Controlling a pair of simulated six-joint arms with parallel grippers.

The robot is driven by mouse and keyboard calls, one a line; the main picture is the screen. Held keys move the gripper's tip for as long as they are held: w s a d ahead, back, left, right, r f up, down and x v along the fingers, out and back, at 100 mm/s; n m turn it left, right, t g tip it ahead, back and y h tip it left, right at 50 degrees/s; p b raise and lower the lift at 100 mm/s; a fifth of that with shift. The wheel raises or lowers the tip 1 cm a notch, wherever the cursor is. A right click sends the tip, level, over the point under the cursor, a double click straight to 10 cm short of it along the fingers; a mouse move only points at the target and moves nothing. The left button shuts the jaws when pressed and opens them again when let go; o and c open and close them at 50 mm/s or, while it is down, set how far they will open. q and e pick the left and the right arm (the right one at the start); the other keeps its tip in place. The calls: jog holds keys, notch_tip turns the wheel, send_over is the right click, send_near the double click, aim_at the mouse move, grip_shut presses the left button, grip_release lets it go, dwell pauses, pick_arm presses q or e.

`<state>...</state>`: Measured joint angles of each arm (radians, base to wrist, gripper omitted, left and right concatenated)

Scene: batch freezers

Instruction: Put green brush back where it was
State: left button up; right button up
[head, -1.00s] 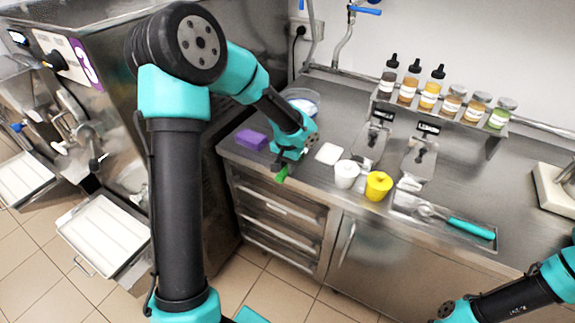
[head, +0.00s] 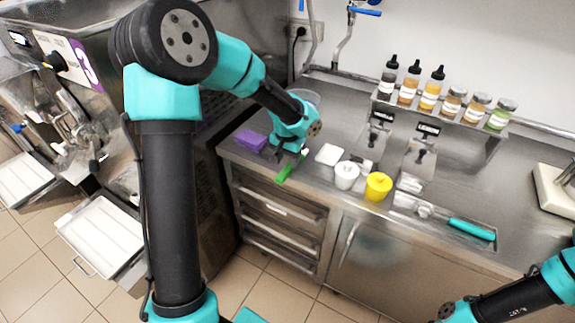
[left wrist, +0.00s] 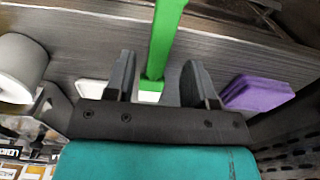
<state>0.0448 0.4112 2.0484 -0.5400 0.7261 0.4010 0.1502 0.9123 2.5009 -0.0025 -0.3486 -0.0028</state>
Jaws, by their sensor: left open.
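The green brush (head: 287,171) lies at the counter's front edge, left of the white square pad (head: 329,154). In the left wrist view, the green brush (left wrist: 164,35) has a long green handle and a white end. My left gripper (head: 289,154) is open just above and behind the brush. In the left wrist view its two fingers (left wrist: 158,68) stand apart, one on each side of the brush's white end, with gaps visible. My right arm shows at the lower right, but its gripper is out of view.
A purple sponge (head: 251,140) sits left of my gripper. A white cup (head: 346,175) and a yellow cup (head: 378,187) stand to the right, before a tray with a teal-handled scoop (head: 471,229). Bottles and jars line the back shelf (head: 440,120).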

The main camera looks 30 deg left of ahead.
aim_at(287, 169)
pick_arm(q)
notch_tip(287, 169, up, 9)
jog(key=shift+f, duration=0.2)
dwell(0.6)
